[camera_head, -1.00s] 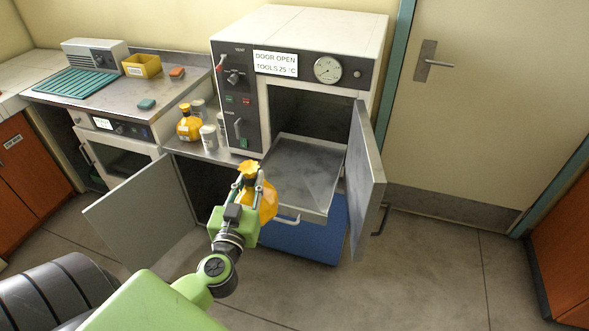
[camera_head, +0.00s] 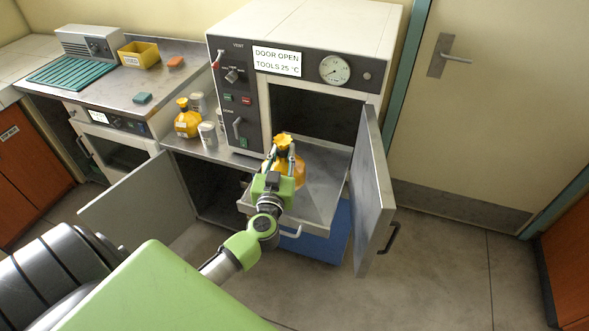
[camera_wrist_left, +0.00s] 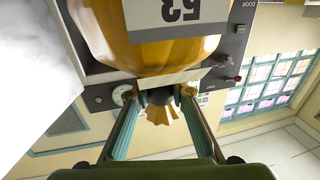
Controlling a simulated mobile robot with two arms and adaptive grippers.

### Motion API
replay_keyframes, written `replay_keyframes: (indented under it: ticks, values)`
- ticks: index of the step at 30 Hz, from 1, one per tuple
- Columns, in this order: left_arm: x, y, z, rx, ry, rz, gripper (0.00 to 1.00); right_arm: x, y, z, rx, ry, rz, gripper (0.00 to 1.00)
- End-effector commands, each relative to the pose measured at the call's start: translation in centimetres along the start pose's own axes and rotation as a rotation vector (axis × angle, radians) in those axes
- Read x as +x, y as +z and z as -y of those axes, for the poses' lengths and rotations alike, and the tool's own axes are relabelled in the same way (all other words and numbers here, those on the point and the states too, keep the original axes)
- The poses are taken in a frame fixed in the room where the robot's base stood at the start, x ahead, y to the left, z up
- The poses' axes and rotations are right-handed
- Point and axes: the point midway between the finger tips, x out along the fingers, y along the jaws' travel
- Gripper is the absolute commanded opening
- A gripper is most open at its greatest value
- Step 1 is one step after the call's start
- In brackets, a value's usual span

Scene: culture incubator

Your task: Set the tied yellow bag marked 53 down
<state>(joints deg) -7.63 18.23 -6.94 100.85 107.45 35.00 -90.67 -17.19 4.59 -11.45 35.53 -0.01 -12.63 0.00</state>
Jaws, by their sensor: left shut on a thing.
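The tied yellow bag (camera_head: 291,171) is in my left gripper (camera_head: 284,152), whose fingers are shut on its tied neck. In the head view it is over the pulled-out metal tray (camera_head: 326,199) of the incubator (camera_head: 300,60); I cannot tell if it touches the tray. In the left wrist view the bag (camera_wrist_left: 150,45) shows upside down with a white label (camera_wrist_left: 178,14) reading 53. The left gripper fingers (camera_wrist_left: 160,100) close around its neck there too. My right gripper is not in view.
The incubator door (camera_head: 372,195) stands open to the right of the tray. A lower cabinet door (camera_head: 125,215) is open at left. Another yellow bag (camera_head: 187,122) and pale containers (camera_head: 207,134) stand on the side shelf. A blue box (camera_head: 322,238) is below the tray.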

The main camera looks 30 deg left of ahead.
Motion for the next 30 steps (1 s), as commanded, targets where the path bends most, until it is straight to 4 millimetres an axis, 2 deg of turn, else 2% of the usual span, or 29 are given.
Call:
replay_keyframes:
  ticks: [1, 4, 13, 18, 30]
  values:
    - [0.7, 1.6, -0.5, 0.002, -0.002, 0.001, 0.0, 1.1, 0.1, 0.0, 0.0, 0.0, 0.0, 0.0]
    - [1.7, 3.3, -1.4, 0.002, -0.001, 0.001, 0.0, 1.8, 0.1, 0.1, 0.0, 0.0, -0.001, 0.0]
    - [3.2, 5.4, -2.6, 0.002, -0.001, 0.0, 0.0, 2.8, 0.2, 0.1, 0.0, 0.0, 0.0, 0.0]
    - [3.2, 7.9, -2.7, 0.004, 0.0, 0.001, 0.0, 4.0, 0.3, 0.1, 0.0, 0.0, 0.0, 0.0]
    - [3.2, 8.4, -2.6, 0.002, -0.001, 0.0, 0.0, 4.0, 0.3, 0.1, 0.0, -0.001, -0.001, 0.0]
